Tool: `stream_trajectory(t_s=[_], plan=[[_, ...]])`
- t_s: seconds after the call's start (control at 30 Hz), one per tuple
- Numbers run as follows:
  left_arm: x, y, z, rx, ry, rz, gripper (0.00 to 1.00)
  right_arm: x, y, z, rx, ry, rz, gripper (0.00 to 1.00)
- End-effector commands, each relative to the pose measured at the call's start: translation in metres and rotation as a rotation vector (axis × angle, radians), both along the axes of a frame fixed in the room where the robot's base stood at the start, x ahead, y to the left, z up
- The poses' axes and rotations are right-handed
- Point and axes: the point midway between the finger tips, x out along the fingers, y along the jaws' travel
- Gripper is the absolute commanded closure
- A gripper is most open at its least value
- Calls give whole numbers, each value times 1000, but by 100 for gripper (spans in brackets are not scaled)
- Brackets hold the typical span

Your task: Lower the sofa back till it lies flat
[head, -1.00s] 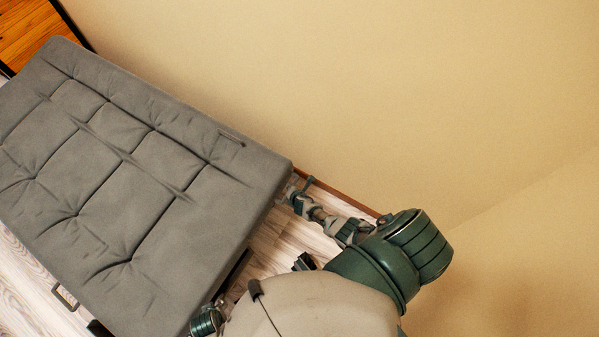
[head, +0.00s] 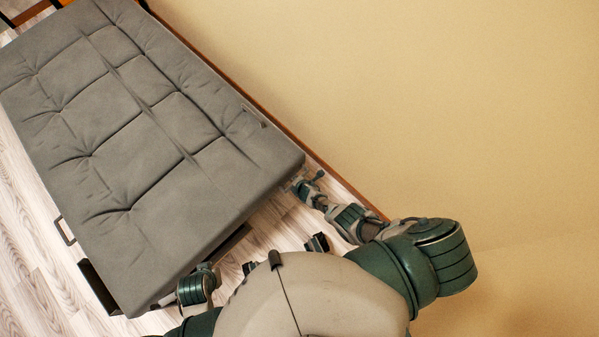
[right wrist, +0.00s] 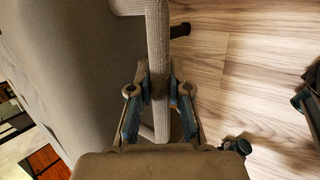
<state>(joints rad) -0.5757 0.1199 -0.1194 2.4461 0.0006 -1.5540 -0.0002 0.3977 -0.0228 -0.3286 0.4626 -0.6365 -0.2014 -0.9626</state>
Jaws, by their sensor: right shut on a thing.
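The grey tufted sofa fills the left of the head view. Its back (head: 205,115), on the wall side, looks about level with the seat (head: 110,135), with a long crease between them; any slight remaining tilt cannot be told. My right gripper (head: 312,186) is at the sofa's near right corner, low beside its end. In the right wrist view my right gripper (right wrist: 159,95) is shut around a pale grey bar (right wrist: 156,35) next to the grey upholstery (right wrist: 75,70). My left gripper is not in view.
A beige wall (head: 400,110) runs close along the sofa's back side, with a brown skirting board (head: 335,178) at its foot. A small loop handle (head: 65,231) sticks out at the sofa's front side. Pale wood floor (head: 35,270) is clear at the lower left.

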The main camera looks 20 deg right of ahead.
Motion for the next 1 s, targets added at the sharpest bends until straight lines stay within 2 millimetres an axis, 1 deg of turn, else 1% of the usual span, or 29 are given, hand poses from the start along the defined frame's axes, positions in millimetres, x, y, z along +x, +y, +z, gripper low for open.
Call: stream_trajectory(t_s=[0.03,0.1,0.13,0.17,0.2,0.23,0.77,1.0], plan=[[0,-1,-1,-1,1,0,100,0,4,-1,7,-2,1,100],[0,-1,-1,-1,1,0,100,0,3,-1,6,0,1,100],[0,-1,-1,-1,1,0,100,0,3,-1,7,0,0,78],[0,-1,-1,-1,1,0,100,0,3,-1,6,1,0,70],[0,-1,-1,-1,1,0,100,-1,2,-2,6,0,-1,60],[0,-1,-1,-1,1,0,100,-1,2,-2,5,1,-1,57],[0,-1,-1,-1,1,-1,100,-2,-4,-1,-1,1,-6,57],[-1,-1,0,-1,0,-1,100,-8,-9,11,-10,-9,-15,57]])
